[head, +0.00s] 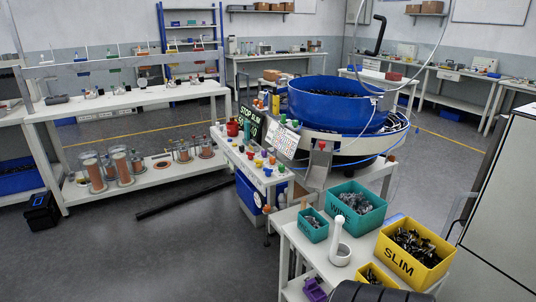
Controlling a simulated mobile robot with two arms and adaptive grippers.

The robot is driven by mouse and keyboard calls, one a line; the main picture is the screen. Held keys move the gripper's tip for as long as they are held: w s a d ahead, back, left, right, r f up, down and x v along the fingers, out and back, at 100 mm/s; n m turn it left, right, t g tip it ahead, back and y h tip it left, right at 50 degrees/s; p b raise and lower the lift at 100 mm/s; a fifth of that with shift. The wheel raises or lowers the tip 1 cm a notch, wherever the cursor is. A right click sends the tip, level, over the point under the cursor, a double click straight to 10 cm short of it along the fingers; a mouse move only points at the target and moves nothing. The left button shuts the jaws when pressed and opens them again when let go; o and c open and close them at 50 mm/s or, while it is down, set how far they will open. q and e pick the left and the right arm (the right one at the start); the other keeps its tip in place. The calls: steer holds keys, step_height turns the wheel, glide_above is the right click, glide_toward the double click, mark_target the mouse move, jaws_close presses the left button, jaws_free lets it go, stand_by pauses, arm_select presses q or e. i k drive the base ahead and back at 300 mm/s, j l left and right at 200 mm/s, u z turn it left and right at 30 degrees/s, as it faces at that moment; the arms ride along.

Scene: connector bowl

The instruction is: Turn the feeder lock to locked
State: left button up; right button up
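The feeder is a large blue bowl (322,112) with dark parts inside, standing right of centre in the head view. A pale metal rim or track (345,142) runs around its lower side. A box with a white printed panel (282,137) stands at its front left. Small coloured knobs or pieces sit around this box, too small to tell apart. I cannot make out which of them is the feeder lock, or its position. Neither of my grippers shows in the view.
A narrow white table (245,160) with small coloured pieces stands before the feeder. A nearer table holds a teal bin (356,207), a yellow SLIM bin (412,252) and a white pestle-like object (339,240). A black bar (183,194) lies on the floor. Open floor is at lower left.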

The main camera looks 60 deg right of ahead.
mark_target(259, 162)
steer(key=i+l+z, duration=0.1)
steer(key=i+z, duration=0.45)
steer(key=z, duration=0.3)
steer(key=i+j+z, duration=0.1)
steer(key=i+z, duration=0.3)
steer(key=i+j+z, duration=0.15)
steer(key=z, duration=0.25)
